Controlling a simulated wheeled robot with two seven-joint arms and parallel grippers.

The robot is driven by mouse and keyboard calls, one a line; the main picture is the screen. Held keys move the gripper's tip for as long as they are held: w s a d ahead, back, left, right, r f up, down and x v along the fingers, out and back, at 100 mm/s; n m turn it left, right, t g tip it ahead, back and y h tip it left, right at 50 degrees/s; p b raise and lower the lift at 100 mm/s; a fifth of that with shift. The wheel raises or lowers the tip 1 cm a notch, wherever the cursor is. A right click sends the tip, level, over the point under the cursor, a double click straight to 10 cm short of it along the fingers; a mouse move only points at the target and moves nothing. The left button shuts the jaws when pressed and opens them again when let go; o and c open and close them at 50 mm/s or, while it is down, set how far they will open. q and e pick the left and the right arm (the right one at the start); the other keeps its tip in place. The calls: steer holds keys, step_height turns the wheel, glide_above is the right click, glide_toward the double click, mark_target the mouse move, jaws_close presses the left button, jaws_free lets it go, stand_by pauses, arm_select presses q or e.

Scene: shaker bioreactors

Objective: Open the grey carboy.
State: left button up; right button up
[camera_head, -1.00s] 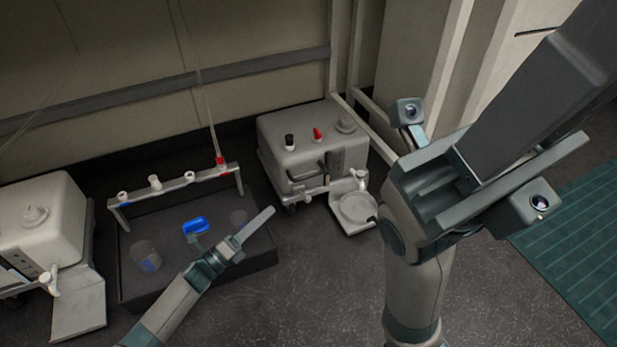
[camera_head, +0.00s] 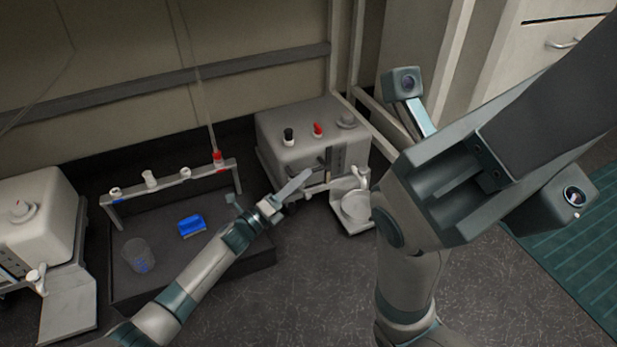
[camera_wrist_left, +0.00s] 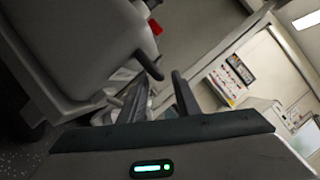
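A grey, box-shaped carboy (camera_head: 300,130) stands on the floor right of centre in the head view, with a black cap (camera_head: 288,137) and a red cap (camera_head: 318,130) on top. Its white spigot (camera_head: 361,172) is at the front right, over a round dish. In the left wrist view the grey body (camera_wrist_left: 70,45) fills the upper left, with a dark handle (camera_wrist_left: 150,66) jutting out close before the fingers. My left gripper (camera_head: 288,194) is in front of the carboy, its fingers apart and nothing seen between them. My right gripper is out of view.
A second pale carboy (camera_head: 40,220) stands at the left. Between them, a dark tray (camera_head: 125,295) holds a rack (camera_head: 205,177), a blue item (camera_head: 190,225) and a clear beaker (camera_head: 137,254). The floor in front is clear.

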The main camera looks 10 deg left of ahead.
arm_select(q)
steer(key=shift+b+x, duration=0.5)
steer(key=shift+x, duration=1.25)
jaws_close()
